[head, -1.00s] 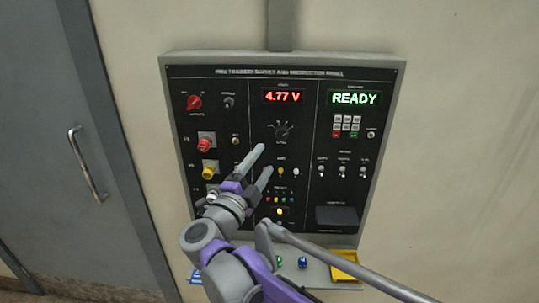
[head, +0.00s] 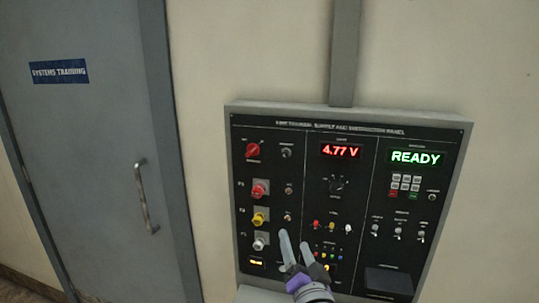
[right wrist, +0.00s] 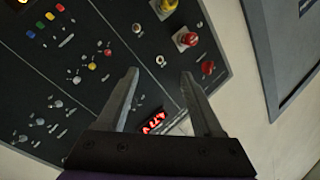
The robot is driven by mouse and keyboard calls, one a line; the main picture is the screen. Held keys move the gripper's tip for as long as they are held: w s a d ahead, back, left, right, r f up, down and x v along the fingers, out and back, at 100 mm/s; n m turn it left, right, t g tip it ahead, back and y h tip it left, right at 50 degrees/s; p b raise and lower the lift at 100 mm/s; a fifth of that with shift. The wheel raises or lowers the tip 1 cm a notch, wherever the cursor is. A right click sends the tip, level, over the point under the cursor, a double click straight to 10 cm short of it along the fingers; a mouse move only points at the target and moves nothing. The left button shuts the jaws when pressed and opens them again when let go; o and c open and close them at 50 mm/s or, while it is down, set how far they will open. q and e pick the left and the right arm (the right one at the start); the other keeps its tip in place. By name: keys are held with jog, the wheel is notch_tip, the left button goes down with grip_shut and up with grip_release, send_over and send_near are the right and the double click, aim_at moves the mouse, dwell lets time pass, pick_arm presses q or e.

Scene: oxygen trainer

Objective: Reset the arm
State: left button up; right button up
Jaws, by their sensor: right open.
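The black oxygen trainer panel (head: 288,125) hangs on the wall in a grey frame. Its red display (head: 340,151) reads 4.77 V and its green display (head: 415,157) reads READY. My right gripper (head: 293,240) is in front of the panel's lower left part, fingers apart and empty. In the right wrist view the open fingers (right wrist: 160,95) point at the panel face, with the red display (right wrist: 154,122) showing between them. Whether the fingers touch the panel cannot be told. My left gripper is not in view.
Red (head: 260,189), yellow (head: 260,217) and white (head: 260,241) knobs line the panel's left side. Several toggles and a keypad (head: 405,184) are on the right. A grey door with a handle (head: 146,197) stands to the left.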

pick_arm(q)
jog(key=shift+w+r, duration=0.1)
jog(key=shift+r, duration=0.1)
pick_arm(e)
jog(key=s+d+f+n+g+h, duration=0.1)
jog(key=s+d+f+n+g, duration=0.2)
jog(key=s+f, duration=0.9)
jog(key=s+d+f+n+g+h, duration=0.1)
jog(key=s+d+f+n+g, duration=0.2)
jog(key=s+d+f+g, duration=0.5)
jog(key=s+f+g, duration=0.1)
jog(key=s+f, duration=0.3)
jog(key=f, duration=0.3)
jog(key=shift+s+d+n+g, duration=0.2)
jog(key=shift+n+g, duration=0.1)
jog(key=shift+g, duration=0.1)
